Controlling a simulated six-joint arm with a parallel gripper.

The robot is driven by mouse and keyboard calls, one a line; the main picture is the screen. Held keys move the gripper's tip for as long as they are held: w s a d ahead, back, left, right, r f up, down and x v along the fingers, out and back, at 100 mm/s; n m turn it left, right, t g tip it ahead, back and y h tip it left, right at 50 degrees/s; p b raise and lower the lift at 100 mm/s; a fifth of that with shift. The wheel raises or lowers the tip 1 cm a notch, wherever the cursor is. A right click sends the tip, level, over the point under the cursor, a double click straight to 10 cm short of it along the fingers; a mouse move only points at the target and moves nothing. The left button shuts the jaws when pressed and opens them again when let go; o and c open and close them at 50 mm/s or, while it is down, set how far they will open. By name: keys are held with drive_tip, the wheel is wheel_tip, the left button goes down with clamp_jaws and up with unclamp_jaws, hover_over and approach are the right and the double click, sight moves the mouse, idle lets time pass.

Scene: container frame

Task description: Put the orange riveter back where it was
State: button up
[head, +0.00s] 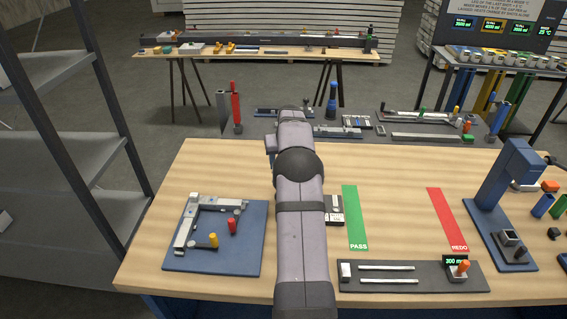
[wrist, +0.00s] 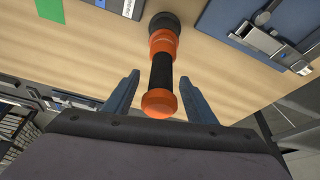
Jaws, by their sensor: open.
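The orange riveter (wrist: 160,60) shows in the wrist view as an orange body with a black grip, an orange round end toward me and a dark far end over the wood tabletop. My gripper (wrist: 159,78) is open, its two blue-grey fingers on either side of the riveter with visible gaps. I cannot tell whether the riveter's far end touches the table. In the head view my arm hides the gripper and the riveter. No empty holder for the riveter can be made out for certain.
In the head view, a blue board with a metal frame (head: 255,262) lies left of my arm. Right are the green PASS strip (head: 354,225), red REDO strip (head: 447,220), a dark fixture with rails (head: 410,284) and a blue press (head: 497,185). Bare wood lies between the strips.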

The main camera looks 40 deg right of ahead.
drive_tip(key=b+v, duration=0.4)
drive_tip(key=v, duration=0.8)
drive_tip(key=shift+w+a, duration=0.1)
drive_tip(key=s+a+f+n+g+y, duration=0.1)
drive_tip(key=s+a+f, duration=0.1)
drive_tip(key=a, duration=0.7)
drive_tip(key=s+a+f+n, duration=0.1)
drive_tip(key=s+a+f, duration=0.1)
drive_tip(key=a, duration=0.6)
drive_tip(key=s+a+f+n+g+y, duration=0.1)
drive_tip(key=s+a+f, duration=0.1)
drive_tip(key=a, duration=0.7)
drive_tip(key=s+a+f+n+g, duration=0.1)
drive_tip(key=s+a+f, duration=0.3)
drive_tip(key=s, duration=0.5)
drive_tip(key=s+a+f+n+g, duration=0.1)
drive_tip(key=s+a+f, duration=0.3)
drive_tip(key=s+a, duration=0.5)
drive_tip(key=shift+s+a+f+n, duration=0.15)
drive_tip(key=shift+s+a+n, duration=0.05)
drive_tip(key=shift+s+n, duration=0.45)
